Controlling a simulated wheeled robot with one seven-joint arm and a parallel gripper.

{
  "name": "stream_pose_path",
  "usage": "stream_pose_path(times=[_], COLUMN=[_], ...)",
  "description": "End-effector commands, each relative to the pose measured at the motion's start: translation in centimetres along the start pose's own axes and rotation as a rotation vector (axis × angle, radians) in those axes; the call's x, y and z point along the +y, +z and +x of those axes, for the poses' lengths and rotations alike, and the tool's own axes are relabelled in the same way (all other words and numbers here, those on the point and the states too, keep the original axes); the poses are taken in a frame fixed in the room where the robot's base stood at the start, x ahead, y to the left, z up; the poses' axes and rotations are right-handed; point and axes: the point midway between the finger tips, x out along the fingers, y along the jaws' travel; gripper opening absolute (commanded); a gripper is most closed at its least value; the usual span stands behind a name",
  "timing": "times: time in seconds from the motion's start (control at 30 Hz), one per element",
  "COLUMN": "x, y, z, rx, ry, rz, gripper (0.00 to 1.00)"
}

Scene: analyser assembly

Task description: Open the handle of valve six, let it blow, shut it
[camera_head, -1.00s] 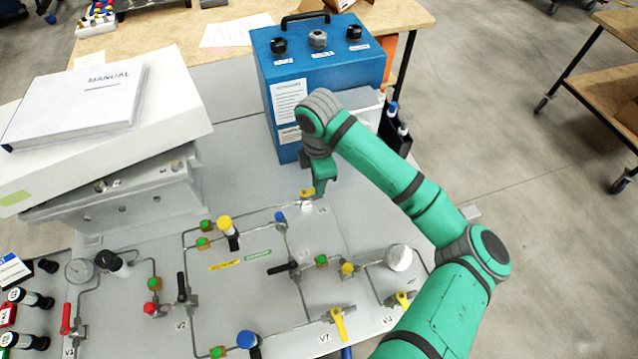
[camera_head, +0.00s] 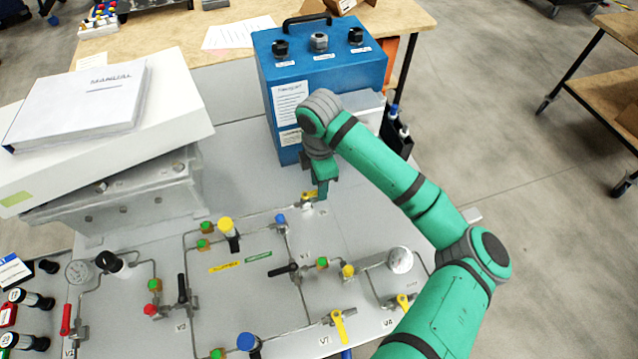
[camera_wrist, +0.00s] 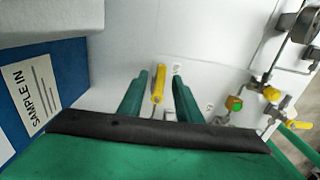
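A small valve with a yellow handle (camera_head: 308,195) sits at the back right of the pipe panel, in front of the blue box. I take it for valve six, but its label is too small to read. My gripper (camera_head: 323,190) is down at this valve and partly hides it. In the wrist view the yellow handle (camera_wrist: 158,84) lies lengthwise between the two green fingers of my gripper (camera_wrist: 161,78). The fingers stand apart, with a visible gap on each side of the handle.
The blue box (camera_head: 322,75) stands close behind my gripper and shows at the left of the wrist view (camera_wrist: 50,85). Other valves, such as the yellow-handled V7 (camera_head: 339,326) and a black-handled one (camera_head: 284,269), stand on the panel. A white box with a manual (camera_head: 75,103) is at left.

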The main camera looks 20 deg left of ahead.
Motion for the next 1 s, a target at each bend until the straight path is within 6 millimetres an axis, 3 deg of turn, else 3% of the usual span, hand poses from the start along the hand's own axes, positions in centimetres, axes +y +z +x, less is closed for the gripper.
stream_pose_path(times=[0.6,1.0], x=[0.1,0.1], y=[0.0,-0.1], z=[-9.6,-10.5], rx=[-0.003,0.000], ry=[0.003,0.001], rz=[-0.001,-0.001], gripper=[0.31,0.31])
